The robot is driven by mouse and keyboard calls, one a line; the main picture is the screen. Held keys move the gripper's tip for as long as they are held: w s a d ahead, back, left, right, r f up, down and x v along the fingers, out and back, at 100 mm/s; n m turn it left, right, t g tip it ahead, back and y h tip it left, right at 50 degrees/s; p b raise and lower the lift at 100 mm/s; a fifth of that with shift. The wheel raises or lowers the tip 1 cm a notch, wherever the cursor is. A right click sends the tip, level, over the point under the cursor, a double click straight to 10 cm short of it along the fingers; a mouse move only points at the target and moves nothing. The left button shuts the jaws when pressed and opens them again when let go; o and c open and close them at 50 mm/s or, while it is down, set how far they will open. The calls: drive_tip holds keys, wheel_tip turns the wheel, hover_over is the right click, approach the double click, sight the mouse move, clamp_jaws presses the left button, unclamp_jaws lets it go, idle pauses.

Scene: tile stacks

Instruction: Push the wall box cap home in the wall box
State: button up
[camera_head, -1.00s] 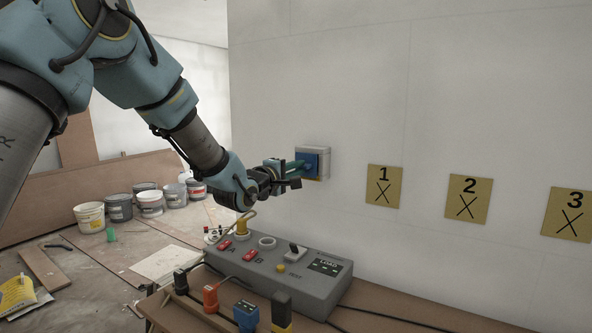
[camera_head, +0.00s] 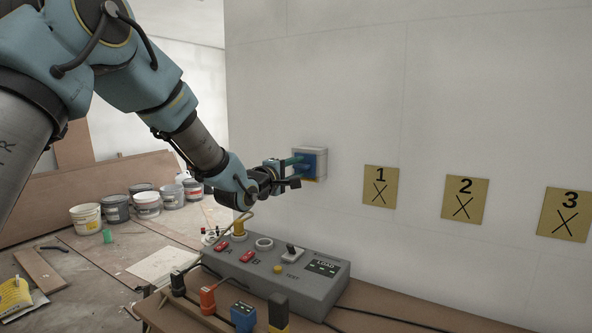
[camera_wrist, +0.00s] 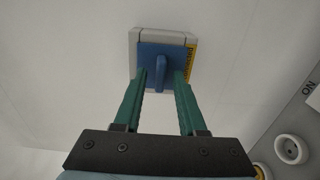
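The wall box (camera_head: 322,164) is a light grey box on the white wall, left of the numbered plates. The blue wall box cap (camera_head: 309,164) covers its front. In the wrist view, the cap (camera_wrist: 161,59) has an upright blue grip at its middle, and the box's grey rim (camera_wrist: 150,33) shows above it. I cannot tell how deep the cap sits. My gripper (camera_head: 295,168) is open in front of the cap. In the wrist view, its green fingers (camera_wrist: 160,82) stand to either side of the grip, with gaps on both sides. Whether the fingertips touch the cap's face is unclear.
A grey control box (camera_head: 280,265) with switches and a display stands on the bench below my gripper. Several plugs lie in front of it. Plates 1 (camera_head: 380,187), 2 (camera_head: 465,199) and 3 (camera_head: 565,214) are on the wall. Paint buckets (camera_head: 147,204) stand on the floor behind.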

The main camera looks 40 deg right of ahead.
drive_tip(key=shift+o, duration=0.4)
drive_tip(key=shift+a, duration=0.2)
drive_tip(key=shift+b+v, duration=0.35)
drive_tip(key=shift+v, duration=2.45)
drive_tip(key=shift+s, duration=0.1)
drive_tip(key=b+v, duration=0.2)
drive_tip(key=v, duration=0.8)
drive_tip(key=shift+a+b, duration=0.35)
drive_tip(key=shift+a, duration=0.05)
